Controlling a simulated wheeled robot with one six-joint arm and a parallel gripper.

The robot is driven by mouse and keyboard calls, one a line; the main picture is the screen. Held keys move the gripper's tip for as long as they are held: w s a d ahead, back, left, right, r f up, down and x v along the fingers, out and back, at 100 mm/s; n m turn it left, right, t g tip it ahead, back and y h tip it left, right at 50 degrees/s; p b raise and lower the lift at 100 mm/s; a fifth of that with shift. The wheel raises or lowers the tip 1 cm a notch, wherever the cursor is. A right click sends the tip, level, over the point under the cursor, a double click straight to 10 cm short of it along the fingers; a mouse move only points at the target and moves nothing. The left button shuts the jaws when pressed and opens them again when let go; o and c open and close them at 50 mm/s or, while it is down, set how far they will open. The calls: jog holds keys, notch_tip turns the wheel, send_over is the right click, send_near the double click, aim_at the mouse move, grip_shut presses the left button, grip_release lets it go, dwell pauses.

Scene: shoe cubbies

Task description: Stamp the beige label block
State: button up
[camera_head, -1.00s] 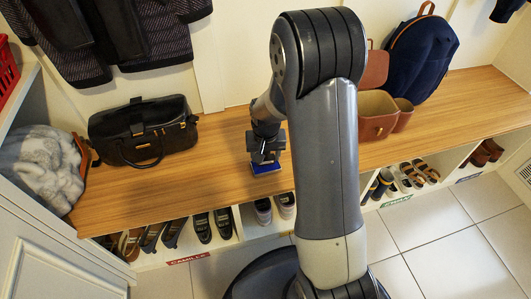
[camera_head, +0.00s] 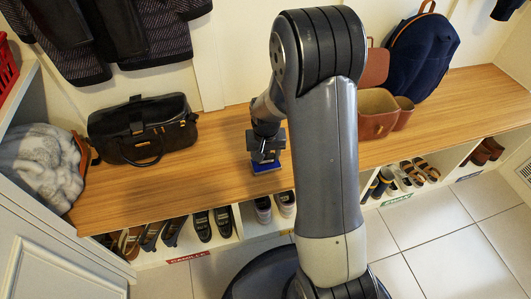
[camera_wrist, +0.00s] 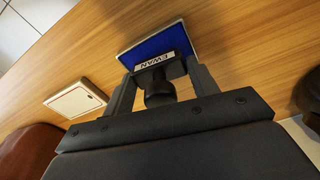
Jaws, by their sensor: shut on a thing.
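My gripper (camera_wrist: 162,88) is shut on a dark stamp (camera_wrist: 160,97) with a black knob and a white name strip that seems to read EWAN. The stamp is at the blue ink pad (camera_wrist: 178,40); I cannot tell whether they touch. In the head view my gripper (camera_head: 266,148) is over the blue pad (camera_head: 267,168) on the wooden bench top. A pale beige block (camera_wrist: 76,100) with a thin reddish edge lies flat on the bench, left of the gripper in the wrist view. In the head view I cannot see this block; my arm covers part of the bench.
On the wooden bench (camera_head: 215,140) stand a black bag (camera_head: 143,130) at left, a brown open bag (camera_head: 378,115) and a navy backpack (camera_head: 420,58) at right. Cubbies with shoes and coloured labels run below. Bench between black bag and gripper is clear.

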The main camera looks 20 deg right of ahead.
jog(key=shift+f+b, duration=0.3)
jog(key=shift+f, duration=0.25)
dwell(1.1)
jog(key=shift+r, duration=0.1)
jog(key=shift+r+p, duration=2.85)
jog(key=shift+r, duration=0.65)
